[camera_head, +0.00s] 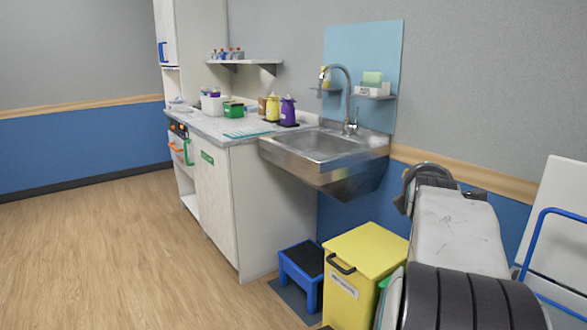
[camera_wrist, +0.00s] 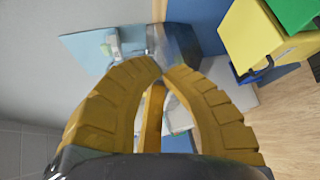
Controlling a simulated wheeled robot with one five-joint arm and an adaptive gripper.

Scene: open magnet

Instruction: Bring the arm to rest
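My arm (camera_head: 455,235) fills the lower right of the head view, a pale link with dark ribbed bands, reaching toward the wall right of the sink. I cannot make out my gripper's fingers in that view. In the wrist view my gripper (camera_wrist: 164,68) shows thick ribbed yellow fingers whose tips come together. Nothing is held between them. The sink and its blue backboard (camera_wrist: 88,50) lie beyond the fingers, apart from them.
A steel sink (camera_head: 320,145) adjoins a counter (camera_head: 215,128) bearing bottles and boxes. A yellow bin (camera_head: 365,262) and a blue step stool (camera_head: 302,268) stand below. A white panel with a blue rail (camera_head: 535,235) is at right. The wooden floor (camera_head: 110,245) at left is clear.

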